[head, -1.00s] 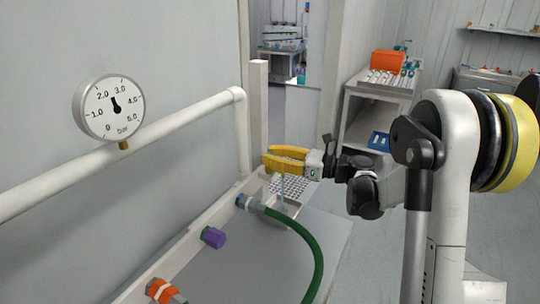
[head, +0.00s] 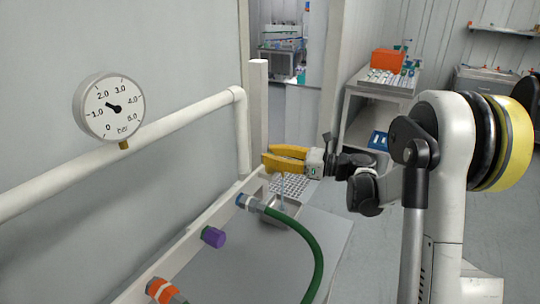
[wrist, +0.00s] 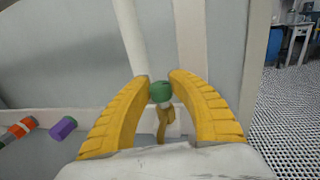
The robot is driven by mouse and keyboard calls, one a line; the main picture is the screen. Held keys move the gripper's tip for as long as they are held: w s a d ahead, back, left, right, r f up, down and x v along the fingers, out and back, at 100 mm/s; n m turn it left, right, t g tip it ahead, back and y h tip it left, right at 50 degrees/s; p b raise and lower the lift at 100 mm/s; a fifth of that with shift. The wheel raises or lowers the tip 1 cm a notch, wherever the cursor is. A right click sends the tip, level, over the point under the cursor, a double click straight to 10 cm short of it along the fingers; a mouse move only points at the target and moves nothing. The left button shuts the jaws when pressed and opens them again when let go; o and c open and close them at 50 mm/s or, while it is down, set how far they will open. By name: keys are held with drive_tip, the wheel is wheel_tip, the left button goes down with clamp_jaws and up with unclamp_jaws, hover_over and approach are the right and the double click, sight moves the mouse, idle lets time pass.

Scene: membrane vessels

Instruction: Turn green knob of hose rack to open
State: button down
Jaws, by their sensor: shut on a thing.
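The green knob (wrist: 160,91) sits between my fingertips in the wrist view, on a brass-coloured fitting (wrist: 165,120). My gripper (wrist: 160,82) has yellow ribbed fingers and is shut on the knob, with a tip on each side. In the head view my gripper (head: 267,160) is at the far end of the white hose rack rail (head: 190,243), and its fingers hide the knob there. A thin pale streak, perhaps water, shows below the fingers over a metal basin (head: 295,226).
A pressure gauge (head: 110,107) on the white pipe (head: 180,119) reads between 1 and 2 bar. A green hose (head: 318,262) curves from the rail. Purple (head: 213,237) and orange (head: 162,290) fittings stand nearer. A white post (head: 259,120) rises behind my gripper.

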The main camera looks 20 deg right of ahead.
idle(0.4)
drive_tip(key=c, duration=1.2)
unclamp_jaws()
drive_tip(key=shift+o, duration=0.2)
drive_tip(key=v, duration=1.2)
